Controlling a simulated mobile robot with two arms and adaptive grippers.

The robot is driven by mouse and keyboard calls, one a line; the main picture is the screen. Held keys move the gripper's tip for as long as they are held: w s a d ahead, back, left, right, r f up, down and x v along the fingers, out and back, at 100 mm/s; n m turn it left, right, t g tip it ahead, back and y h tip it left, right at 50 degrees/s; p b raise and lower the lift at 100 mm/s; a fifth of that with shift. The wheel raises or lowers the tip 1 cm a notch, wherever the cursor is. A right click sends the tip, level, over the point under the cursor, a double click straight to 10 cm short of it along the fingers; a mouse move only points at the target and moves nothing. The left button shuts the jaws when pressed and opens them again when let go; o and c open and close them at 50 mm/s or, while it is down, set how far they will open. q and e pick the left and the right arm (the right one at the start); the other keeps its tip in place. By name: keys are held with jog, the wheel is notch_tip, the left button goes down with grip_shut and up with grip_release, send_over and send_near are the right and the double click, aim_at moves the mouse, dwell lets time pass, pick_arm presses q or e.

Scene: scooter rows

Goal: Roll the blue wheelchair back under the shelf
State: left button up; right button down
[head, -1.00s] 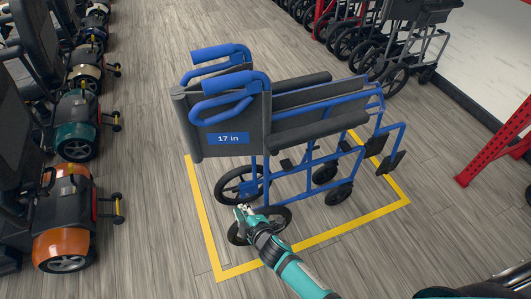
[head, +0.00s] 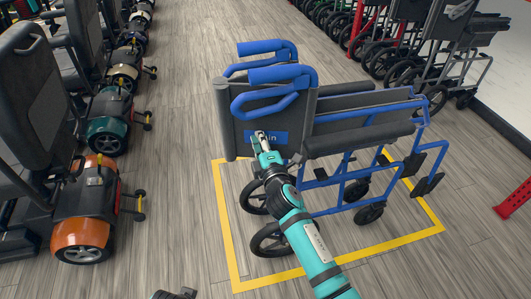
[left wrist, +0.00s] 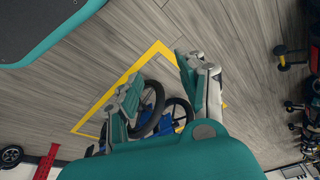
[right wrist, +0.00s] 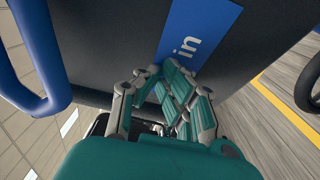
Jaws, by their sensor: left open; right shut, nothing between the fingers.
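The blue wheelchair (head: 345,132) stands upright inside a yellow floor outline, its grey backrest and blue push handles (head: 275,75) towards me. A blue label on its backrest is partly covered by my right gripper (head: 261,136). That gripper is shut and empty, in front of the backrest; I cannot tell if it touches. The right wrist view shows its fingers (right wrist: 172,92) close to the label (right wrist: 195,35), with a handle (right wrist: 30,60) at left. My left gripper (left wrist: 163,82) is open and empty, with wheelchair wheels (left wrist: 150,108) beyond it; only its tip (head: 175,294) shows in the head view.
The yellow outline (head: 235,245) surrounds the wheelchair's place on the floor. Several scooters (head: 85,210) line the left side. Several dark wheelchairs (head: 400,50) stand by red posts (head: 358,38) at the back right. The wooden floor (head: 190,120) between is clear.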

pick_arm(q)
jog(key=shift+s+f+p, duration=0.15)
jog(key=shift+f+p, duration=0.15)
jog(key=shift+f, duration=0.45)
jog(key=shift+s+f+p, duration=0.1)
jog(key=shift+f+p, duration=0.2)
jog(key=shift+f, duration=0.45)
pick_arm(e)
jog(key=shift+w+d, duration=0.15)
jog(key=shift+d, duration=0.8)
jog(key=shift+w+d, duration=0.1)
jog(key=shift+d, duration=0.85)
